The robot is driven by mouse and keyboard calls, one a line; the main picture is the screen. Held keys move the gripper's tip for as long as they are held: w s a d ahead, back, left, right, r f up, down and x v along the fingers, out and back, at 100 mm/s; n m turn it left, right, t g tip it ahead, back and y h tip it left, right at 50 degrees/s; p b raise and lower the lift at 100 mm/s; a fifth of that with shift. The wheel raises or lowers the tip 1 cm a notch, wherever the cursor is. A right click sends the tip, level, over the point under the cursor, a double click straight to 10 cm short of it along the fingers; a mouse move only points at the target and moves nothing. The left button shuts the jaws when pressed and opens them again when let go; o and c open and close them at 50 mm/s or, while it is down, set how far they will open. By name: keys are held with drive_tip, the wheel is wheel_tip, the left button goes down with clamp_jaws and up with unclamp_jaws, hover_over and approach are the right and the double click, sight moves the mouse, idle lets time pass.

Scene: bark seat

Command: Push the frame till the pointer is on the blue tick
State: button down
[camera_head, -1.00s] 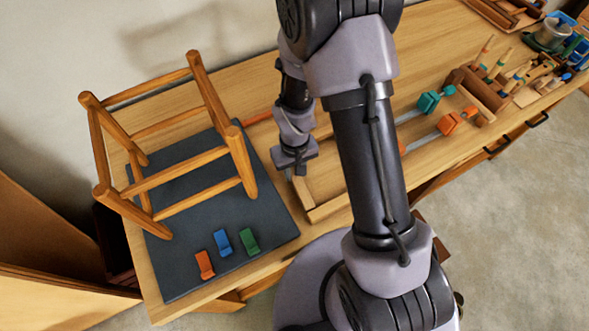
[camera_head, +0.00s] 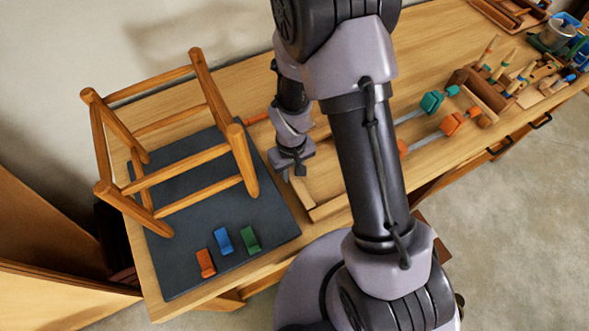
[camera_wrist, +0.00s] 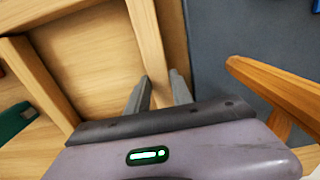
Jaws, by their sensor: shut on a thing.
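A flat, pale wooden frame (camera_head: 303,197) lies on the bench, just right of the dark mat, mostly hidden behind my arm. In the wrist view one pale rail of the frame (camera_wrist: 146,40) runs between my two fingers. My gripper (camera_head: 289,174) is shut on this rail near the frame's left end; the fingers also show in the wrist view (camera_wrist: 158,92). I cannot make out the pointer or the blue tick in either view.
A wooden stool frame (camera_head: 180,178) stands on the dark mat (camera_head: 270,222), close left of my gripper. Orange (camera_head: 205,263), blue (camera_head: 223,241) and green (camera_head: 249,239) blocks lie at the mat's front. Teal (camera_head: 432,102) and orange (camera_head: 452,123) clamps lie to the right.

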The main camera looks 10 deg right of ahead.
sight(292, 174)
drive_tip(key=c, duration=1.1)
unclamp_jaws()
wheel_tip(292, 174, up, 17)
drive_tip(key=p, duration=0.5)
drive_tip(key=shift+r, duration=0.2)
drive_tip(key=s+r+m+t+b, duration=0.2)
drive_tip(key=s+b, duration=0.2)
drive_tip(key=s+r+m+t+y+b, duration=0.1)
drive_tip(key=s+r+m+t+b, duration=0.1)
drive_tip(key=s+r+b, duration=0.1)
drive_tip(key=s+d+r+m+t+y+b, duration=0.1)
drive_tip(key=s+r+m+b, duration=0.2)
drive_tip(key=s+b, duration=0.2)
drive_tip(key=shift+s+t+b, duration=0.35)
drive_tip(key=shift+t+b, duration=0.05)
drive_tip(key=shift+b, duration=0.05)
